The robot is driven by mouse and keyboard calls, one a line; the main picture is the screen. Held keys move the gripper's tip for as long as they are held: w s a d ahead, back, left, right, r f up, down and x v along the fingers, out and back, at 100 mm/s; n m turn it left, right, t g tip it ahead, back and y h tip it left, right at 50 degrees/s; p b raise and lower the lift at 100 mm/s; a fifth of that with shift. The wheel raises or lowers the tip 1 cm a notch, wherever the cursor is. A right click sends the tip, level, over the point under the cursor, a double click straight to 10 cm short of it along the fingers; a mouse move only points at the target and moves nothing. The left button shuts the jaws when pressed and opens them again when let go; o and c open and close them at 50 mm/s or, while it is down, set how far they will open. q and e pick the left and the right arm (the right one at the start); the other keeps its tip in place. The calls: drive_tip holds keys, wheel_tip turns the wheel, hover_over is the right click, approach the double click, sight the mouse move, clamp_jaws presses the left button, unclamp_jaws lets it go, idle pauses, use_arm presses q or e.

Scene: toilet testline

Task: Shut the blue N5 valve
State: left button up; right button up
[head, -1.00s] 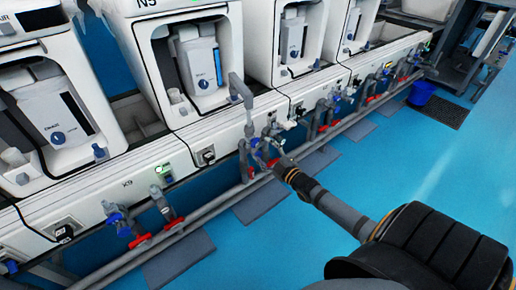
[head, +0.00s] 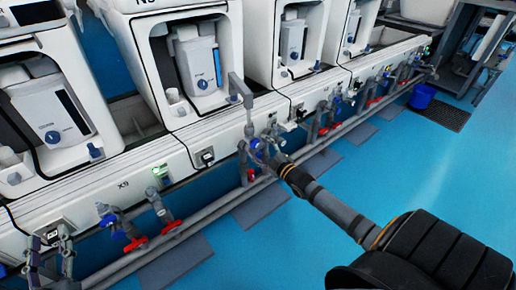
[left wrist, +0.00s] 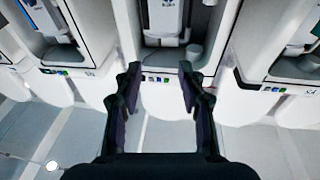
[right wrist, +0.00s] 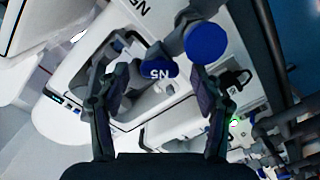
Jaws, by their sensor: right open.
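The blue N5 valve handle (right wrist: 158,71), with white N5 lettering, lies between the spread fingers of my right gripper (right wrist: 158,80) in the right wrist view. I cannot tell if the fingers touch it. In the head view the blue valve (head: 256,145) is on the grey pipe below the N5 station, partly hidden by my right gripper (head: 272,150). My right gripper is open. My left gripper (head: 50,250) is at the lower left of the head view, far from the valve. It is open and empty in the left wrist view (left wrist: 158,75).
A second round blue part (right wrist: 206,42) is close beside the N5 handle. Red handles (head: 250,175) and a long grey pipe (head: 215,205) run below the white stations. Another blue valve (head: 108,221) is at the left.

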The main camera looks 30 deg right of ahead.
drive_tip(key=shift+w+b, duration=0.35)
drive_tip(key=shift+b, duration=0.05)
use_arm(q)
drive_tip(key=s+r+t+h, duration=0.1)
drive_tip(key=s+r+t, duration=0.1)
drive_tip(key=r, duration=0.5)
drive_tip(key=s+r+m+t, duration=0.1)
drive_tip(key=s+r+t, duration=0.2)
drive_tip(key=r+t, duration=0.2)
drive_tip(key=shift+d+r+h+b, duration=0.15)
drive_tip(key=shift+r+h+b, duration=0.25)
drive_tip(key=shift+r, duration=0.55)
use_arm(e)
drive_tip(key=shift+w, duration=0.3)
drive_tip(key=c, duration=1.1)
